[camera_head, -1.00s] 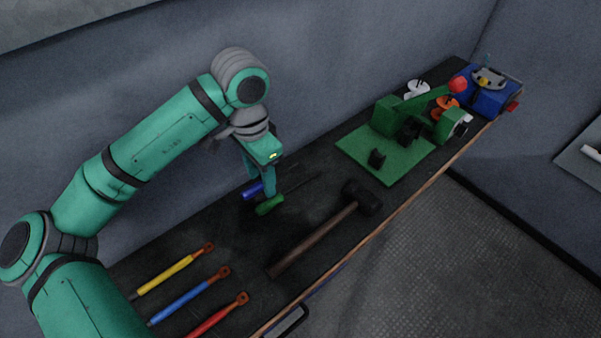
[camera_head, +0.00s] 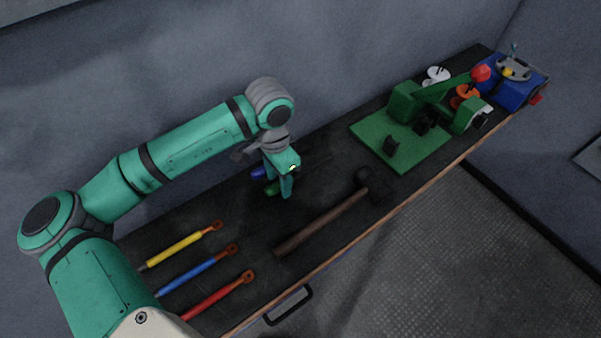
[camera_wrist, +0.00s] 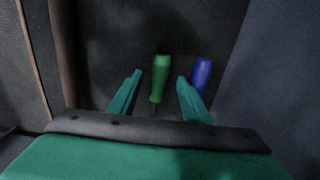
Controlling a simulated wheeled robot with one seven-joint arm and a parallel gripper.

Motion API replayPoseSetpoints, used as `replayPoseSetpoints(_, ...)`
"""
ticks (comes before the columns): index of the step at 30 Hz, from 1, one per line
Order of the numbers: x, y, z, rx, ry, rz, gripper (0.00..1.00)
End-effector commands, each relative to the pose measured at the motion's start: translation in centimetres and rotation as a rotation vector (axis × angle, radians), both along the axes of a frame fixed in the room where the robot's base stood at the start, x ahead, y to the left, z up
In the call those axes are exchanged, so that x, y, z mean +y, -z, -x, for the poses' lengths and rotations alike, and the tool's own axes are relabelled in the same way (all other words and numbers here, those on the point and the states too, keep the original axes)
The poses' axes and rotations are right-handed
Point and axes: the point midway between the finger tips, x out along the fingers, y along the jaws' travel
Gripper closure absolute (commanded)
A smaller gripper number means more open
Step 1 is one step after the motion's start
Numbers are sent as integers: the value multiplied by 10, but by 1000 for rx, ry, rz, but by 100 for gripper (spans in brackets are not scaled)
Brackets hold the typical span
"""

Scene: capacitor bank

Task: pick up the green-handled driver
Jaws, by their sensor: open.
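The green-handled driver (camera_head: 270,189) lies on the dark bench top, its handle partly hidden behind my gripper in the head view. In the wrist view its green handle (camera_wrist: 160,76) lies lengthwise, between the two fingertips in the picture. My gripper (camera_head: 279,184) points down over the handle. Its jaws (camera_wrist: 159,78) are open, with a gap on each side of the handle. I cannot tell exactly how far the tips are above the bench. A blue-handled tool (camera_wrist: 202,76) lies just right of the right finger; it also shows in the head view (camera_head: 258,173).
A hammer (camera_head: 320,222) lies in front of the drivers. Yellow (camera_head: 180,245), blue (camera_head: 195,273) and red (camera_head: 217,295) rods lie at the near left. A green model on a base plate (camera_head: 368,128) and a blue box (camera_head: 515,92) stand farther right. A wall runs behind the bench.

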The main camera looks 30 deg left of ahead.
Motion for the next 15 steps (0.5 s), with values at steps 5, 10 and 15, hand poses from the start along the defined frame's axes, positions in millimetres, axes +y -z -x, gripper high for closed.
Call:
replayPoseSetpoints(5,-1,5,-1,-1,2,-1,56)
replayPoseSetpoints(10,-2,5,-1,-1,4,0,66)
replayPoseSetpoints(15,-2,5,-1,-1,5,0,100)
